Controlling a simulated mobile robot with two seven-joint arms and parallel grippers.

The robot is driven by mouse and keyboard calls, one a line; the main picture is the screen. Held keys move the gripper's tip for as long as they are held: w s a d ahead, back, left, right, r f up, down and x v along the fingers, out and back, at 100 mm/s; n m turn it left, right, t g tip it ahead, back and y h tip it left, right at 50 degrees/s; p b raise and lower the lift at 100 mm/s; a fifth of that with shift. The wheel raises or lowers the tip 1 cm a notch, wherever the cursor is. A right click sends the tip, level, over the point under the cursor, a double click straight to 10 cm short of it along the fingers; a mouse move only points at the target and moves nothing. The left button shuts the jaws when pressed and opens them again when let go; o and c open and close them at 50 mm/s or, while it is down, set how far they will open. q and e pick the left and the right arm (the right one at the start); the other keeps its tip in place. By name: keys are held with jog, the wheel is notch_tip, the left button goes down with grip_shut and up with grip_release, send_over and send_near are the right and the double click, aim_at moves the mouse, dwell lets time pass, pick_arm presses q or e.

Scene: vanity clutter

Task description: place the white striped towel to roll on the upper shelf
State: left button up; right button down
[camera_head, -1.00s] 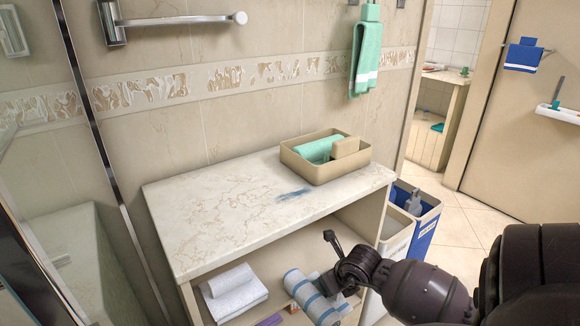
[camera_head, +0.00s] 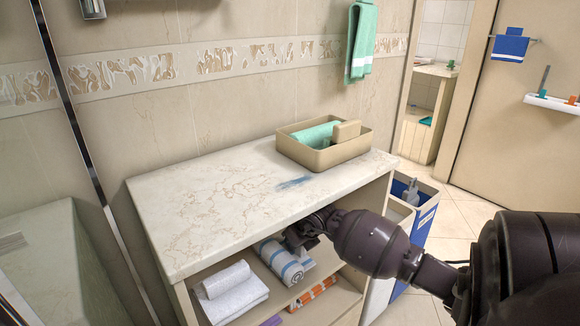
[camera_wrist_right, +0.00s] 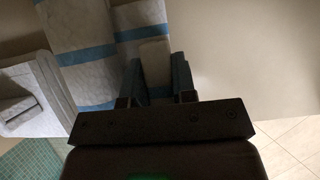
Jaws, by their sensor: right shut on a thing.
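The white striped towel roll (camera_head: 283,262), white with blue bands, lies in the upper compartment of the shelf unit, right of the folded white towels. My right gripper (camera_head: 297,242) reaches under the counter top from the right and is at the towel's right side. In the right wrist view, the fingers (camera_wrist_right: 156,78) are shut on part of the towel (camera_wrist_right: 90,68), whose blue bands show ahead and to the left. I cannot tell whether the towel rests fully on the upper shelf board (camera_head: 338,268). My left gripper is not in view.
Folded white towels (camera_head: 232,291) occupy the upper shelf's left part. An orange striped item (camera_head: 312,292) and a purple item (camera_head: 272,321) lie lower. A beige tray (camera_head: 335,158) with a green towel stands on the marble top (camera_head: 200,200). Blue and white bins (camera_head: 425,215) stand right of the unit.

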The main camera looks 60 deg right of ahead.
jog(key=shift+b+x, duration=0.45)
jog(key=shift+x, duration=0.65)
jog(key=shift+r, duration=0.1)
jog(key=c, duration=0.9)
grip_release()
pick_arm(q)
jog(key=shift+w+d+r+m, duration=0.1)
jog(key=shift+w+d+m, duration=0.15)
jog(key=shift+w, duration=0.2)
